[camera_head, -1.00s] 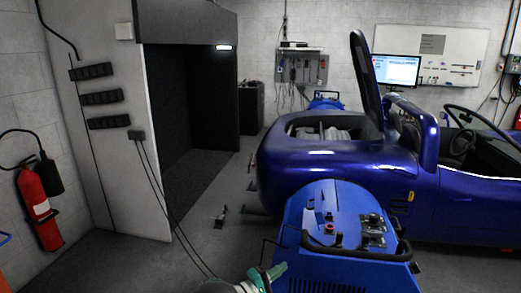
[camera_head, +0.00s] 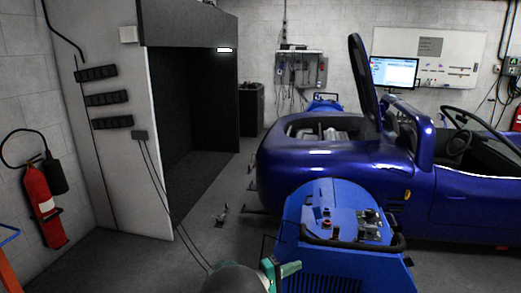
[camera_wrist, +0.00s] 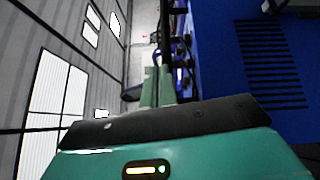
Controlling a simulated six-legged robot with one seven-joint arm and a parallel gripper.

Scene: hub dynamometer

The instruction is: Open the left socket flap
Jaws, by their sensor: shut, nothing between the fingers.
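I cannot make out the left socket flap in either view. The blue dynamometer unit (camera_head: 330,215) stands in front of the car, with a black handle and controls on its sloped top. Its blue side with dark vent slots (camera_wrist: 270,65) fills the right of the wrist view. My gripper (camera_head: 291,268) is at the bottom of the head view, by the unit's left front edge. In the wrist view its green fingers (camera_wrist: 158,84) are together and empty, beside the unit. The wrist housing hides part of the wrist view.
A blue open-top car (camera_head: 330,160) stands behind the unit. A second blue unit (camera_head: 325,103) is beyond it. A red fire extinguisher (camera_head: 43,205) hangs at left. Floor left of the unit looks mostly clear.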

